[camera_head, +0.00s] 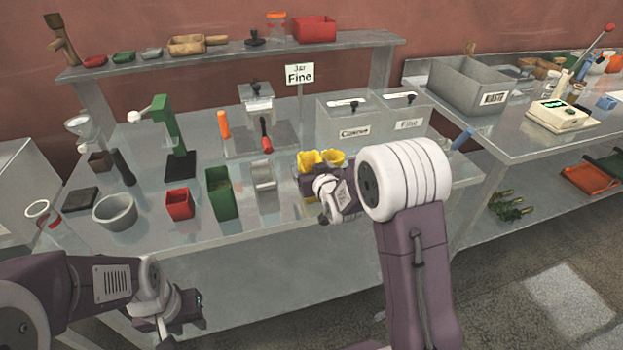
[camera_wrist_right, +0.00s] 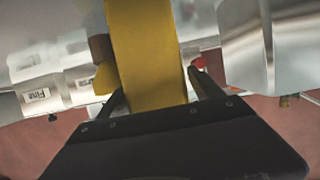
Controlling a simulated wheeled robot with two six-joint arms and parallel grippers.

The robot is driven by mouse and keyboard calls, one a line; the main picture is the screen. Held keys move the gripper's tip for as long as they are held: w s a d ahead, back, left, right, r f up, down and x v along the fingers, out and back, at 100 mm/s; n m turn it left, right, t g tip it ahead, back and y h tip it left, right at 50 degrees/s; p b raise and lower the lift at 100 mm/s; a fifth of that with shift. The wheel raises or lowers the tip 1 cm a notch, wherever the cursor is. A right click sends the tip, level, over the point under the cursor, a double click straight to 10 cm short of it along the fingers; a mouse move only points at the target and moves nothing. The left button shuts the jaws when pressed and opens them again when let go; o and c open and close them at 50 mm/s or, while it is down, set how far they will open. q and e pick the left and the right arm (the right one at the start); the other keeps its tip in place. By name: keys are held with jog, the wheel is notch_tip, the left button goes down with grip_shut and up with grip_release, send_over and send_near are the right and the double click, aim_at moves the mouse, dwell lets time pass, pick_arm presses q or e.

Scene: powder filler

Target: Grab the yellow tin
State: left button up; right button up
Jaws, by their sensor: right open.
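The yellow tin (camera_head: 308,158) stands on the steel table in the head view, partly hidden behind my right gripper (camera_head: 318,188). In the right wrist view the yellow tin (camera_wrist_right: 147,55) runs up between the two dark fingers of my right gripper (camera_wrist_right: 158,85). The fingers stand apart on either side of it, with a gap at the right finger. A second yellow piece (camera_head: 332,158) shows just right of the tin; I cannot tell whether it is separate. My left gripper (camera_head: 185,318) hangs low in front of the table, and its fingers are too unclear to read.
A red tin (camera_head: 179,204), a green tin (camera_head: 222,193) and a grey tin (camera_head: 264,176) stand left of the yellow tin. The bins marked Coarse (camera_head: 352,125) and Fine (camera_head: 404,115) stand behind it. A grey bowl (camera_head: 115,211) sits at the left.

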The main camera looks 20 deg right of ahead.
jog(key=shift+s+f, duration=0.1)
jog(key=shift+f, duration=0.15)
jog(key=shift+d+f, duration=0.1)
jog(key=shift+d, duration=0.05)
jog(key=c, duration=1.5)
jog(key=shift+c, duration=0.2)
jog(key=s+r, duration=1.1)
jog(key=shift+s+p, duration=0.2)
jog(key=shift+p, duration=0.1)
